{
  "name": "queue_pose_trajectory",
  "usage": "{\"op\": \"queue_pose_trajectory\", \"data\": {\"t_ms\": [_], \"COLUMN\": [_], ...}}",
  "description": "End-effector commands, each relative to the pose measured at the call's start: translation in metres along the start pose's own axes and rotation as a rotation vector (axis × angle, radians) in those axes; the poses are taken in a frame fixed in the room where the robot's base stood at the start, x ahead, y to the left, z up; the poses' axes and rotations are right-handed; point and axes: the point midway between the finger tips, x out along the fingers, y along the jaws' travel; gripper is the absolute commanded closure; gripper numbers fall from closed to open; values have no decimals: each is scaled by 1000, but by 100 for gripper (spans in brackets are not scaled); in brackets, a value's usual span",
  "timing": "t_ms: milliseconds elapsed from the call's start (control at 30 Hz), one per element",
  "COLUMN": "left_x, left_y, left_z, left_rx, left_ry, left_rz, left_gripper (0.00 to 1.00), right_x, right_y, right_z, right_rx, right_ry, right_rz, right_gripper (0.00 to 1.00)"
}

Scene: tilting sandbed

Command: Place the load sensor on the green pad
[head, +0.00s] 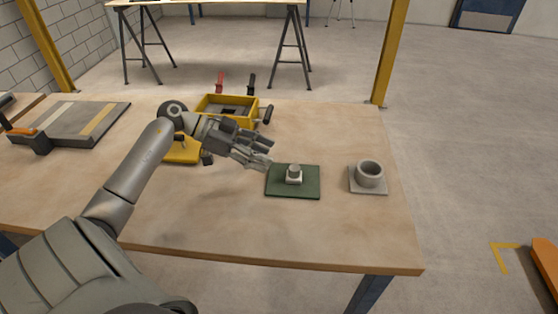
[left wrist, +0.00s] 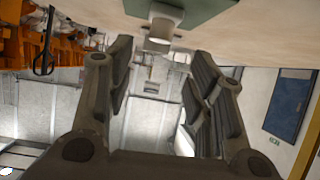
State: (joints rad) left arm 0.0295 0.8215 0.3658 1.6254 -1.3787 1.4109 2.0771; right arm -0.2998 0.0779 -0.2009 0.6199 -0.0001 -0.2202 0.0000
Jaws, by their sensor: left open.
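The load sensor (head: 294,174) is a small light block with a grey round top. It stands upright on the green pad (head: 308,190), near the pad's middle. My left gripper (head: 264,160) is just left of the sensor and apart from it, with its fingers open and empty. In the left wrist view the sensor (left wrist: 163,25) and green pad (left wrist: 205,12) show at the top, beyond the spread fingers (left wrist: 158,80). My right gripper is not in view.
A grey ring-shaped cup on a square base (head: 369,176) stands right of the pad. A yellow box (head: 212,103) with tools and a yellow piece (head: 180,153) lie behind and left of my gripper. A grey tilting board (head: 75,130) is at far left. The table front is clear.

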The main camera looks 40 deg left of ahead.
Motion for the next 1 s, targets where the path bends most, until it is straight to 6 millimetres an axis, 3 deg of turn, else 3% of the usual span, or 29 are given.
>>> {"op": "queue_pose_trajectory", "data": {"t_ms": [100, 333, 1000], "left_x": [-23, -47, -51], "left_y": [0, 0, 0], "left_z": [1, 1, -3], "left_rx": [0, -2, 0], "left_ry": [-4, -1, 0], "left_rz": [0, 1, 1], "left_gripper": [51, 51, 51], "right_x": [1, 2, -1], "right_y": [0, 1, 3], "right_z": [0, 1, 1], "right_rx": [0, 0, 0], "right_ry": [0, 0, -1], "right_rz": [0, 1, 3], "right_gripper": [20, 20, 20]}}
